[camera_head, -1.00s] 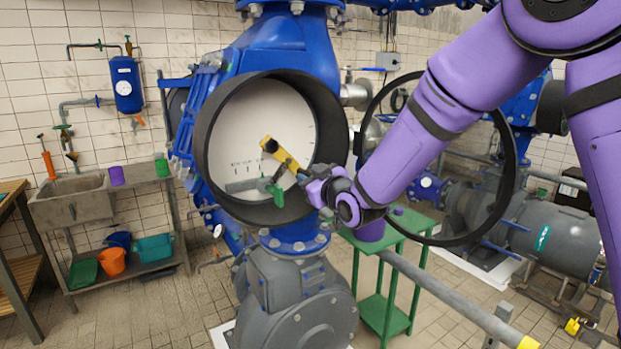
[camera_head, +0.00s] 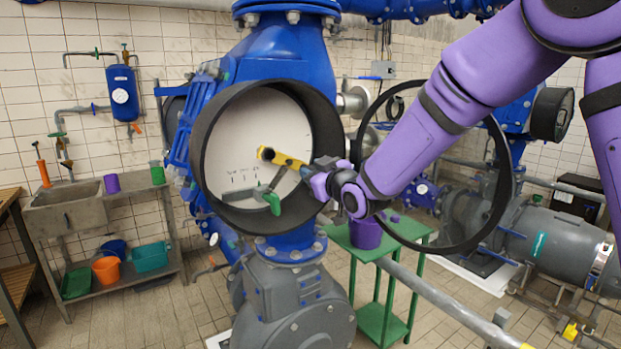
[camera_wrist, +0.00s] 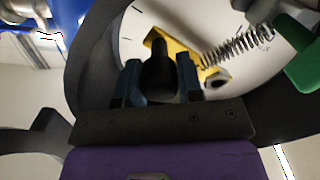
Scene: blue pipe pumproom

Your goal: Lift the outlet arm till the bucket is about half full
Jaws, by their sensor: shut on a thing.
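My gripper (camera_head: 318,172) is at the right edge of the round, black-rimmed white dial housing (camera_head: 208,190). In the wrist view its blue fingers (camera_wrist: 159,80) are shut on a dark cylindrical handle (camera_wrist: 158,72). Beside the handle is a yellow arm (camera_wrist: 183,52), which also shows in the head view (camera_head: 288,161), sloping slightly down to the right with a dark end at left. Whether this is the outlet arm I cannot tell. A purple bucket (camera_head: 365,234) stands on a green table (camera_head: 405,228) behind the housing. Its inside and any water are not visible.
A green-tipped lever (camera_head: 272,201) sits low in the dial; a spring (camera_wrist: 238,45) lies near the yellow arm. A large black hoop (camera_head: 506,190) stands right, behind my arm. Orange (camera_head: 106,269) and teal (camera_head: 150,257) containers sit under the sink (camera_head: 66,210). A grey pipe (camera_head: 450,300) crosses lower right.

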